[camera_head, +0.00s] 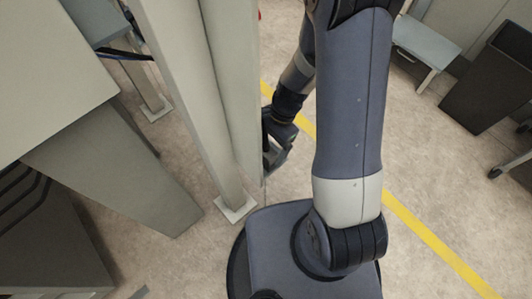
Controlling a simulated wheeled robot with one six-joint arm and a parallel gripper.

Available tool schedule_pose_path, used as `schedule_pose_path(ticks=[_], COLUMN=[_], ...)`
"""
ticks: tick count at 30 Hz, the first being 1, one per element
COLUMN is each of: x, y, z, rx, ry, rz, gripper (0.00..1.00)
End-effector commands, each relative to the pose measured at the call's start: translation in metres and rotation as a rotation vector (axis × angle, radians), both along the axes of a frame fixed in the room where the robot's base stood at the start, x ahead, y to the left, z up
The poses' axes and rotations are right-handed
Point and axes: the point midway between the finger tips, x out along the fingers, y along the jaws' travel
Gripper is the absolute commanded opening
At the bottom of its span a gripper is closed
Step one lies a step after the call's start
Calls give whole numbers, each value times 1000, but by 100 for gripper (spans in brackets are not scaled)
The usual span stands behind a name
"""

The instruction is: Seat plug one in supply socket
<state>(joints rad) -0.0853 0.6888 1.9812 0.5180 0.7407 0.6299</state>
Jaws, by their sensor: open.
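My gripper (274,158) is partly in view near the middle, low beside a pale upright post, at the end of my blue-grey arm. It is open, and no object shows between its jaws. The post or the gripper's own body hides part of the fingers. I cannot make out plug one or the supply socket in this view.
The pale post (190,110) stands close to my gripper on its left, with a foot plate on the floor. Beige machine panels (50,80) fill the left. A yellow floor line (425,240) crosses the right. A dark bin (487,85) and small table (425,45) stand upper right.

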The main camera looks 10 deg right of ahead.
Motion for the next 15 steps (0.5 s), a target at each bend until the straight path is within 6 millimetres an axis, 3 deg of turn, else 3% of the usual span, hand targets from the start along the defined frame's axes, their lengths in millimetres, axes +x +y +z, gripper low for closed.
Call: schedule_pose_path(ticks=[4,12,15], x=[-4,-4,-4], y=[6,7,7], z=[-18,-19,-19], rx=[0,0,0], ry=[2,0,0], rz=[2,1,1], gripper=[89,89,82])
